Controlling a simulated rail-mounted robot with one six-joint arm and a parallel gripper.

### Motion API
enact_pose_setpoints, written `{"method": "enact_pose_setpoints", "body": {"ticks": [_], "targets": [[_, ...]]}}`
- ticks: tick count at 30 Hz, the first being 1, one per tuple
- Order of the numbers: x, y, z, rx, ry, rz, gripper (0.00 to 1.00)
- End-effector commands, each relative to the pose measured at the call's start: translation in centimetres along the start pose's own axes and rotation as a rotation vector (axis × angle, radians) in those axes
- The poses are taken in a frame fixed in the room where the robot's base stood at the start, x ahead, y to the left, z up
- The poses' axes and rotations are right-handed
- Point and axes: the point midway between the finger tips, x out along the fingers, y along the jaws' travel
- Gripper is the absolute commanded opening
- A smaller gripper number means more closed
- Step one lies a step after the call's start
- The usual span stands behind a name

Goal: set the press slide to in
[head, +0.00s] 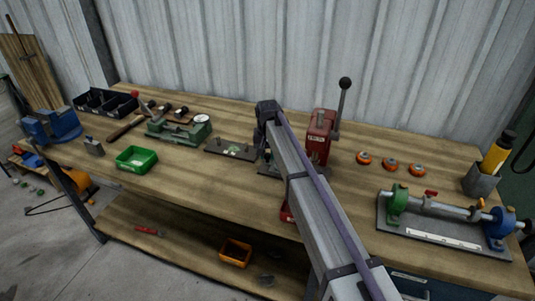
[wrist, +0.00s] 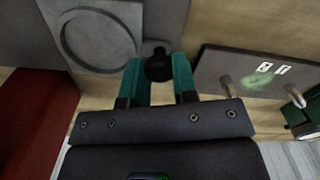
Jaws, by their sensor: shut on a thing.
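The red press (head: 321,136) stands near the middle of the bench, with a raised lever ending in a black ball. Part of it shows as a red block in the wrist view (wrist: 35,115). A grey plate with a round ring (wrist: 100,38), apparently the press slide, lies beside it in the wrist view. My gripper (wrist: 158,78) has its teal fingers closed on a black knob (wrist: 159,64) at the plate's edge. In the head view my arm hides the fingers and most of the slide. I cannot tell how far in the slide sits.
A dark plate with metal hooks (wrist: 255,85) lies close to the right of my fingers; it also shows in the head view (head: 231,149). A green bin (head: 136,160) and a green tool (head: 180,130) stand further left. Orange round pieces (head: 389,164) lie right of the press.

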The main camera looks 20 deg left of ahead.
Motion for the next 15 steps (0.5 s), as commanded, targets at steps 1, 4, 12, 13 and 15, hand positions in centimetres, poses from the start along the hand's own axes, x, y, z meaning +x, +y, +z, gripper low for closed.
{"method": "enact_pose_setpoints", "body": {"ticks": [1, 4, 12, 13, 15], "targets": [[0.0, 0.0, 0.0, 0.0, 0.0, 0.0, 0.02], [0.0, 0.0, 0.0, 0.0, 0.0, 0.0, 0.0], [0.0, 0.8, 0.3, 0.001, 0.0, 0.0, 0.0], [0.0, 1.2, 0.5, 0.002, 0.0, 0.0, 0.0], [0.0, 2.4, 0.9, 0.002, 0.0, 0.0, 0.0]]}}
